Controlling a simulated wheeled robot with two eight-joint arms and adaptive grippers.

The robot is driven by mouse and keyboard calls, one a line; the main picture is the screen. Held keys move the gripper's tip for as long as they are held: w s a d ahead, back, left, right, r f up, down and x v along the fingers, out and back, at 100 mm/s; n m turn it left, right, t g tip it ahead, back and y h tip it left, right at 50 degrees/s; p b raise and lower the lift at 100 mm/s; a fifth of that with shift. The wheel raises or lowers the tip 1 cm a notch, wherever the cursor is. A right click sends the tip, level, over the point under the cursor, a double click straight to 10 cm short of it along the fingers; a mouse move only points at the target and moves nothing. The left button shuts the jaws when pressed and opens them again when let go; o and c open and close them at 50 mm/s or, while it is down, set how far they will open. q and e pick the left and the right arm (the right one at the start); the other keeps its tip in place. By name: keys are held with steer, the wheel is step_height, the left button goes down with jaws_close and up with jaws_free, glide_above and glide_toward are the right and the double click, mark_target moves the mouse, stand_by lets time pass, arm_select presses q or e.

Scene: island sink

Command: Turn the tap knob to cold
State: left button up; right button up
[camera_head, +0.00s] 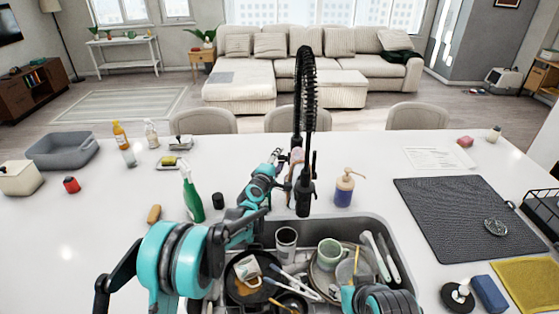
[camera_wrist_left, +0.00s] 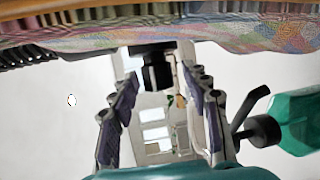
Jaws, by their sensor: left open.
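The black tap (camera_head: 306,100) has a tall spring-wound neck and stands at the back edge of the sink. My left gripper (camera_head: 290,167) is just left of the tap's lower body, close to it. In the left wrist view, my left gripper (camera_wrist_left: 160,115) has its two dark fingers spread apart. The tap's black body (camera_wrist_left: 156,72) shows beyond them, near the middle. The tap knob is small and partly hidden, so I cannot tell its setting or whether a finger touches it. Only a teal and black part of my right arm shows at the head view's bottom edge.
The sink (camera_head: 370,229) holds dishes, mugs and cutlery. A green spray bottle (camera_head: 192,195) stands left of the left arm, and a soap dispenser (camera_head: 344,190) stands right of the tap. A dark drying mat (camera_head: 440,205) lies at right. The left counter has free room.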

arm_select(q)
steer(key=shift+w, duration=0.2)
jaws_close()
steer(key=shift+r+g+y+p, duration=0.1)
steer(key=shift+g+y+p, duration=0.2)
steer(key=shift+g+p, duration=0.15)
steer(key=shift+r+n+g+p, duration=0.1)
steer(key=shift+n+g+p, duration=0.5)
steer(key=shift+g+p, duration=0.35)
steer(key=shift+n+g+y+p, duration=0.4)
steer(key=shift+g+p, duration=0.5)
steer(key=shift+g, duration=0.8)
steer(key=shift+d+f, duration=0.1)
steer(key=shift+f, duration=0.15)
steer(key=shift+s, duration=0.1)
